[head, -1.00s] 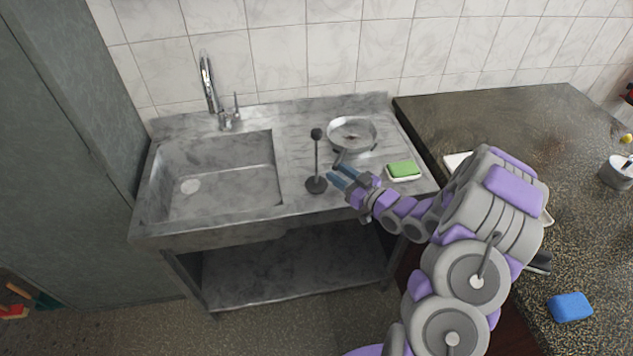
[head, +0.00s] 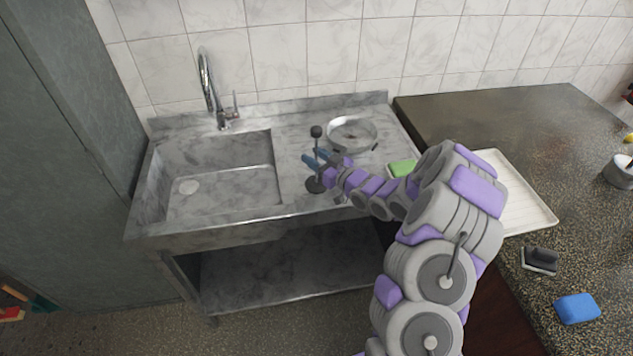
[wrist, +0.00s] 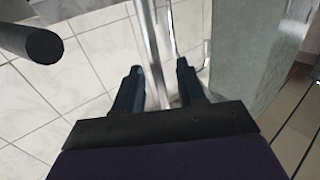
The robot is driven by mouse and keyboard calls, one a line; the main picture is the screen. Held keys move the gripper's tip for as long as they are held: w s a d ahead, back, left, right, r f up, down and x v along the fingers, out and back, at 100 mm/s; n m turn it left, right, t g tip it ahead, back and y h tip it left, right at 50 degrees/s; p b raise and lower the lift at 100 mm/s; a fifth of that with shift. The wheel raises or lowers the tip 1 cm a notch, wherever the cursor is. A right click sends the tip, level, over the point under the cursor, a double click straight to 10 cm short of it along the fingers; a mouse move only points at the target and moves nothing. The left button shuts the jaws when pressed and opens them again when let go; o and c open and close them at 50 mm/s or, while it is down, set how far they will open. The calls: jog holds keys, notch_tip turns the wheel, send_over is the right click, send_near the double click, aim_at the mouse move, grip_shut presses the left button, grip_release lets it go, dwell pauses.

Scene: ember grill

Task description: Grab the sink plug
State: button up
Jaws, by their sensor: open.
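The sink plug (head: 316,131) stands upright on the steel drainboard, right of the basin. It has a round dark base, a thin rod and a black knob on top. My gripper (head: 315,158) is open, with its blue fingers across the middle of the rod in the head view, hiding part of it. In the wrist view the black knob (wrist: 40,43) is close at the upper left, outside the open fingers (wrist: 158,82). No part of the plug shows between the fingers there; only the blurred tap and wall show.
The sink basin (head: 220,197) with its tap (head: 207,85) is at left. A metal pan (head: 352,132) lies behind the plug. A green sponge (head: 401,168) is to the right, partly behind my arm. The right counter holds a white tray (head: 535,215) and a blue sponge (head: 576,308).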

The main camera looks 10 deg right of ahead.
jog(key=shift+w+a, duration=0.3)
jog(key=shift+w, duration=0.2)
grip_shut()
dwell(0.4)
